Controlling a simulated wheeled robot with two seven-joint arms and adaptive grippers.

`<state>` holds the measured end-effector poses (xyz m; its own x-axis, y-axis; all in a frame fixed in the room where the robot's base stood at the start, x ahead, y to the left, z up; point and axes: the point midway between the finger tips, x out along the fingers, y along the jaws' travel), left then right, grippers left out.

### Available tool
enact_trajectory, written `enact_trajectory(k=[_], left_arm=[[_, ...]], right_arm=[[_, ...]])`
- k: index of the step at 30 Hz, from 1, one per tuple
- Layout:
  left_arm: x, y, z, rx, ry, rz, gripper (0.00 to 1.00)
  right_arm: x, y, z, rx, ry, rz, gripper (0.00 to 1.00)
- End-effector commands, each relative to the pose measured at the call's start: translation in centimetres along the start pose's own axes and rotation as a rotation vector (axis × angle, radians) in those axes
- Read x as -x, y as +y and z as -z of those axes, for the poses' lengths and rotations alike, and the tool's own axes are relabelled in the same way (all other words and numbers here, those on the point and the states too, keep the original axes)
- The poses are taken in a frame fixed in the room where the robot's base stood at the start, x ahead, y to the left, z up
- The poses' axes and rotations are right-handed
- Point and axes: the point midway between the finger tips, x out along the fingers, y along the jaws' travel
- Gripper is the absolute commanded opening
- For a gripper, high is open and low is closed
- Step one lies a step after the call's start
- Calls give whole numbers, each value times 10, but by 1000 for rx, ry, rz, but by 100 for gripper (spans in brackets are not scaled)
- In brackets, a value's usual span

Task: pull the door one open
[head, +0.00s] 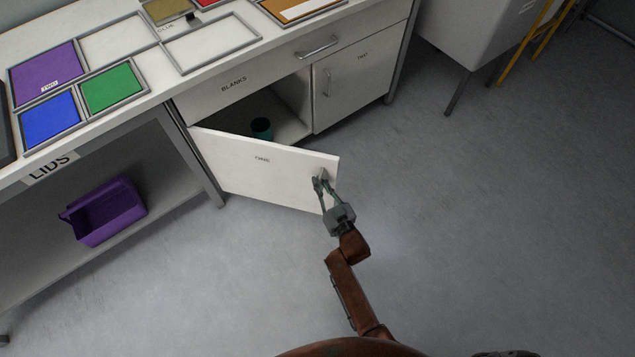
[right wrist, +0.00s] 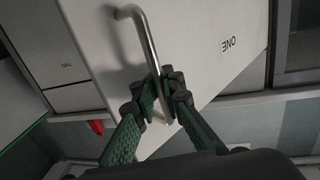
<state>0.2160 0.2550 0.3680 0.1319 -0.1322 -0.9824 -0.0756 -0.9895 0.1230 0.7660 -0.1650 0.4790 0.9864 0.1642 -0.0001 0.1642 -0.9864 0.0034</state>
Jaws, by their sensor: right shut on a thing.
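Door one (head: 255,168) is a white cabinet door labelled ONE, swung partly open from its left edge in the head view. It also fills the middle of the right wrist view (right wrist: 205,60), with its label at upper right. Its metal bar handle (right wrist: 143,40) shows in the right wrist view. My right gripper (head: 322,180) is at the door's free edge, shut on the handle, with the fingers (right wrist: 165,90) around its lower part. The handle is mostly hidden by the fingers in the head view. My left gripper is not in view.
The open cabinet holds a dark teal cup (head: 262,128). Door two (head: 350,80) to the right is closed, under a drawer (head: 290,60) labelled BLANKS. A purple bin (head: 104,212) sits on the lower shelf at left. The floor (head: 480,220) right of the door is clear.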

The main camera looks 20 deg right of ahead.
Motion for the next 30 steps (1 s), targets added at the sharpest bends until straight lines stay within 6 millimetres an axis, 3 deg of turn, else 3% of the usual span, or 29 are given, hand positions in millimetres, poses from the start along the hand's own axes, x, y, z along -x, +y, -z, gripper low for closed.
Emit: enact_trajectory(k=[12, 13, 16, 30], left_arm=[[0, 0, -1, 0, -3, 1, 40], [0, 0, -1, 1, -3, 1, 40], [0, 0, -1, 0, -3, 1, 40], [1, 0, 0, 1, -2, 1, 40]], right_arm=[[7, 15, -2, 2, -4, -22, 0], [7, 15, -2, 2, -4, -23, 9], [7, 14, -2, 1, -3, -21, 15], [3, 6, 0, -1, 1, -10, 15]])
